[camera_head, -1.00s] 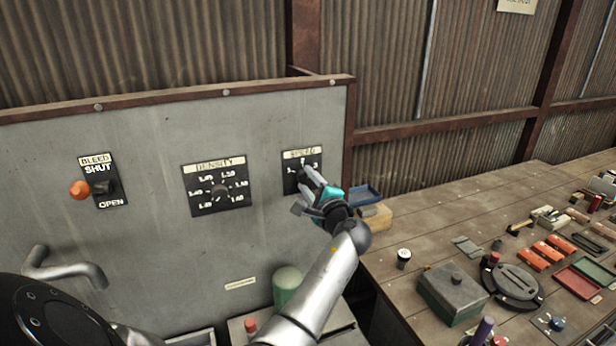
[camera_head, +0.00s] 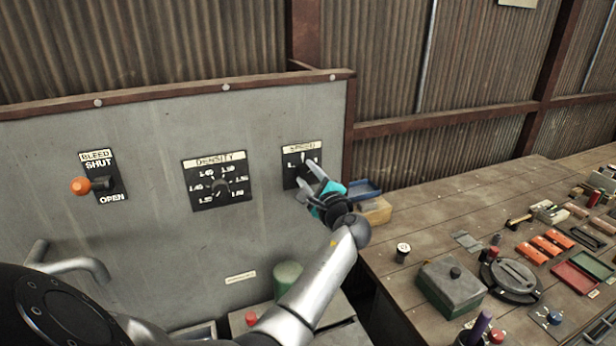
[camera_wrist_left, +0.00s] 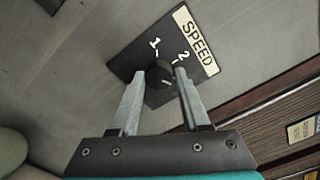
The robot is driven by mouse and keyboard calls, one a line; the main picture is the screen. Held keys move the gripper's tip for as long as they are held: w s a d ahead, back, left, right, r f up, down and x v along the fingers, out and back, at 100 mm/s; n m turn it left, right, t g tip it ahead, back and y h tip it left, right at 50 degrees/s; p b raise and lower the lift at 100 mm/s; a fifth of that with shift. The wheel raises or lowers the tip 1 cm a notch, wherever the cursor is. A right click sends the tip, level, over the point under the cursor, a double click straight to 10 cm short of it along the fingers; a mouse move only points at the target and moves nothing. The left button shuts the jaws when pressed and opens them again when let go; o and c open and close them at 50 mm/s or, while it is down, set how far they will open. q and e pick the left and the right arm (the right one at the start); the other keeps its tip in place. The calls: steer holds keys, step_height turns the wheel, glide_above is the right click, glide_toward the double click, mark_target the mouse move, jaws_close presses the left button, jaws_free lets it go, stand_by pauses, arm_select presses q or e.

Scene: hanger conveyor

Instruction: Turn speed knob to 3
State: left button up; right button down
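The speed panel (camera_head: 290,174) is a black plate with a cream SPEED label at the right of the grey board. In the left wrist view its dark round knob (camera_wrist_left: 158,80) shows, with the numbers 1 and 2 beside it. The 3 is not visible there, and I cannot read the knob's setting surely. My left gripper (camera_head: 307,180) is at the panel, fingers spread. In the left wrist view the fingertips of the left gripper (camera_wrist_left: 164,71) lie on either side of the knob; contact is unclear. My right gripper is out of view.
A density dial (camera_head: 220,187) and a bleed lever with an orange knob (camera_head: 80,186) are on the board (camera_head: 150,240) to the left. A blue tray (camera_head: 363,189) and a wooden block (camera_head: 376,211) sit close right of the gripper on the cluttered bench (camera_head: 420,190).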

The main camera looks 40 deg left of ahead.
arm_select(q)
steer(key=o, duration=0.4)
steer(key=b+v, duration=0.3)
steer(key=v, duration=1.2)
steer(key=shift+d, duration=0.2)
steer(key=shift+f, duration=0.1)
